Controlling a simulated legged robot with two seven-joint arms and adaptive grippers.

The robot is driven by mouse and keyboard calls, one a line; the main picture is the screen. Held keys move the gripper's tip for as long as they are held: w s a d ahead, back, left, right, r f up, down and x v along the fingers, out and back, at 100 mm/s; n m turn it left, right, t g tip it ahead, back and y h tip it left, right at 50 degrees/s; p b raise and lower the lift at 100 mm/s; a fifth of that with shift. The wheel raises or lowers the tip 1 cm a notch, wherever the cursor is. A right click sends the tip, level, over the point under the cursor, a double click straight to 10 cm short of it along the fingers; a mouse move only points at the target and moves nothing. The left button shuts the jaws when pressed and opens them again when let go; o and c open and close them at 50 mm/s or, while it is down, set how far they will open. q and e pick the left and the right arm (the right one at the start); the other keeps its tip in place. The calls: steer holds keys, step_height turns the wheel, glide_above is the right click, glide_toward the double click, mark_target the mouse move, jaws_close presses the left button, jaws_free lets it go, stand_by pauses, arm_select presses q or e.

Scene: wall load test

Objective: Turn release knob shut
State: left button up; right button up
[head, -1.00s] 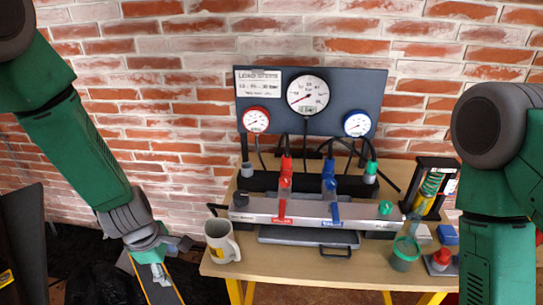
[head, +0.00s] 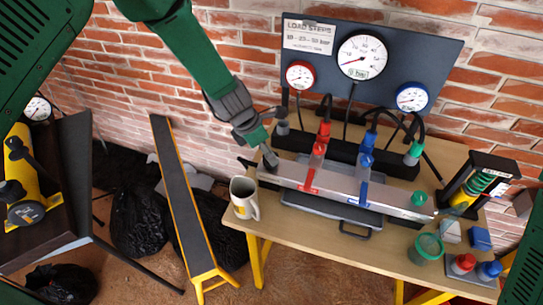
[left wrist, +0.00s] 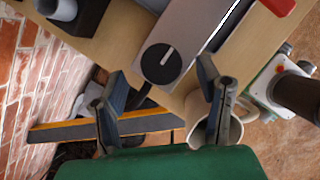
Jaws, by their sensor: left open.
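The release knob (left wrist: 161,62) is a round black knob with a white pointer line on the left end of the silver manifold bar (head: 340,190). In the left wrist view it lies just beyond and between my open left fingers (left wrist: 160,92), with nothing between them. In the head view my left gripper (head: 262,143) is at the left end of the bar and mostly hides the knob. I cannot tell whether they touch. A red lever (head: 317,160) and a blue lever (head: 364,170) stand on the bar. My right gripper is out of view.
A mug (head: 243,197) stands close to the bar's left end, and its rim shows near a left finger in the wrist view (left wrist: 205,130). A gauge panel (head: 440,65) stands behind. A green cup (head: 426,248) is at the right. A yellow-edged beam (head: 180,200) is left of the table.

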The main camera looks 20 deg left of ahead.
arm_select(q)
steer(key=x, duration=0.3)
steer(key=shift+d, duration=0.25)
steer(key=shift+a+f, duration=0.1)
steer(key=shift+f, duration=0.2)
steer(key=shift+a, duration=0.2)
steer(key=c, duration=1.2)
steer(key=shift+o, duration=0.2)
steer(key=shift+d, duration=0.1)
